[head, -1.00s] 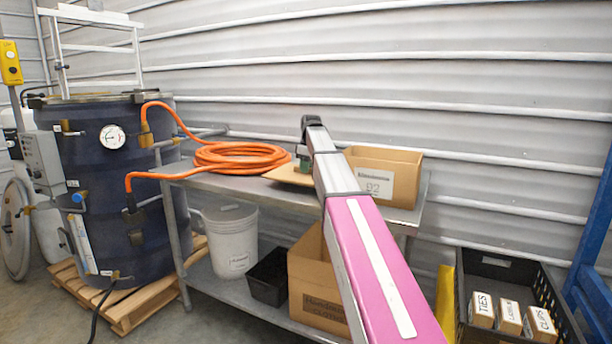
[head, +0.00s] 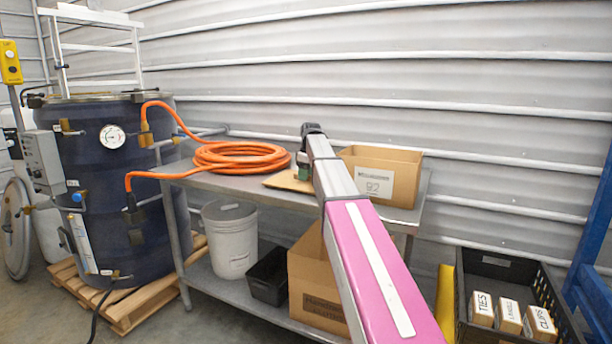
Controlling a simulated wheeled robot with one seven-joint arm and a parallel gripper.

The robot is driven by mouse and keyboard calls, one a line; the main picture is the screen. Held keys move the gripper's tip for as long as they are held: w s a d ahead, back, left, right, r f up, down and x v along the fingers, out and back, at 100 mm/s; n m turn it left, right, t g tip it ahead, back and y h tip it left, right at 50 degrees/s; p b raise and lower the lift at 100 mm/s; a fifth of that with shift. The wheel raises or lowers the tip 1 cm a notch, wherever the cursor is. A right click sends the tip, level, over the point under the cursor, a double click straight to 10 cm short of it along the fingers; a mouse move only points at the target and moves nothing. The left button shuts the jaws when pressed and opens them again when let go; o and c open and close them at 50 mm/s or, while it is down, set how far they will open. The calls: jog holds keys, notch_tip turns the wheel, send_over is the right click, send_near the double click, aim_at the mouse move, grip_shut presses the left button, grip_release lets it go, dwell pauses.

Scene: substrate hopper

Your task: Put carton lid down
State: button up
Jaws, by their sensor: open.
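The carton lid (head: 281,181) is a flat tan panel. It lies on the metal table top (head: 235,185), between the orange hose coil and the open carton. My arm reaches over the table from the lower right and hides the lid's right part. My gripper (head: 303,172) is at the far end of the arm, right above the lid; it is open. Its small dark-green part shows low over the lid, and the fingertips are mostly hidden. The open carton (head: 402,165) stands upright with a white label, just right of my arm.
A coiled orange hose (head: 240,155) lies left of the lid and runs to the dark drum (head: 110,200). A grey bucket (head: 230,240), black bin (head: 268,277) and another carton (head: 310,285) stand on the lower shelf. A black crate (head: 500,263) holds small boxes at right.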

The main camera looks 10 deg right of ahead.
notch_tip(320, 180, up, 12)
jog(key=d, duration=0.1)
jog(key=shift+s, duration=0.4)
jog(key=shift+d+f, duration=0.1)
